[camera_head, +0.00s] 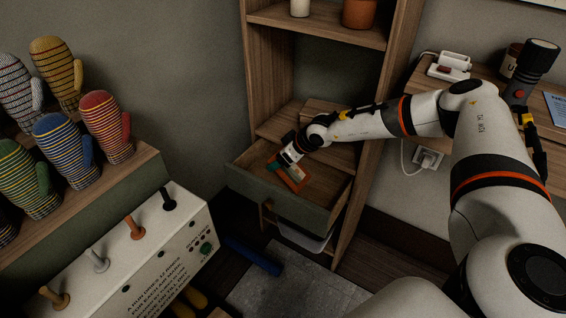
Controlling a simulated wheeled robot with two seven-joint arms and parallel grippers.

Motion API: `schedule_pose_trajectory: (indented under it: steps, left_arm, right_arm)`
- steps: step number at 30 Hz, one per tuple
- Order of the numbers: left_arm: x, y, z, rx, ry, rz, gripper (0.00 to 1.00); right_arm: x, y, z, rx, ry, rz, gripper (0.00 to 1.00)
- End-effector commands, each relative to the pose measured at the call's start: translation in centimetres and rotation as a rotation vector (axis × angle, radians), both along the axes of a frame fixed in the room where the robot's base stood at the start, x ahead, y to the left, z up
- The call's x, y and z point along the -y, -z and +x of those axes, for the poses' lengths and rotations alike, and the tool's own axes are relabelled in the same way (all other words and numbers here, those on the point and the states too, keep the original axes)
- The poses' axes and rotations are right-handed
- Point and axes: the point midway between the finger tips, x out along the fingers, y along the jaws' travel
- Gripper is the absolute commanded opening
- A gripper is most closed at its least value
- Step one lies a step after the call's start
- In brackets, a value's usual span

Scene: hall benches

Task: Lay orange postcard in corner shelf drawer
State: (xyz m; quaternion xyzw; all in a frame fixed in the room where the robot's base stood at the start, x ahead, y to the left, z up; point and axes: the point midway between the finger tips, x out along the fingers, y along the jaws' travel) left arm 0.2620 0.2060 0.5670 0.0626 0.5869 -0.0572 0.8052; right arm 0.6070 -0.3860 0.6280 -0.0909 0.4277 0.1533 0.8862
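The corner shelf drawer (280,205) is pulled open low in the wooden corner shelf (268,75). A small orange-edged card, apparently the orange postcard (296,183), shows inside the drawer outline, tilted in the picture. My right gripper (282,163) reaches down into the drawer from the right and is right at the card's upper end. Its fingertips are small and dark, so I cannot tell whether they hold the card or whether the card touches the drawer floor. My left gripper is not in view.
Striped mittens (105,125) stand on a stepped wooden stand at left. A white lever box (150,255) is below them. A blue bar (252,257) lies on the floor before the shelf. A flashlight (535,65) stands on the right bench. A pot (359,13) sits on the upper shelf.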

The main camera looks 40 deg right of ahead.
Motion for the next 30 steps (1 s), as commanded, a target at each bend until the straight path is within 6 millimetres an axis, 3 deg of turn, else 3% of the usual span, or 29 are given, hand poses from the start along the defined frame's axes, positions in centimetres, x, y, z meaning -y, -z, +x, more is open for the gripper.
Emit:
schedule_pose_trajectory:
  steps: [3, 26, 27, 30]
  left_arm:
    - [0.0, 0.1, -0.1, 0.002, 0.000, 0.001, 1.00]
    - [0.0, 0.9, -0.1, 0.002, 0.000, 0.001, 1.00]
    - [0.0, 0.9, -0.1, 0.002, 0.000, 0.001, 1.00]
    - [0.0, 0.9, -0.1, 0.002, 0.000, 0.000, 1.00]
  right_arm:
    - [0.0, 1.4, 0.0, -0.001, 0.000, 0.000, 0.52]
    - [0.0, 2.6, 0.0, 0.000, 0.000, 0.000, 0.52]
    - [0.0, 2.6, 0.0, 0.000, 0.000, 0.000, 0.82]
    - [0.0, 2.6, 0.0, 0.000, 0.000, 0.000, 0.90]
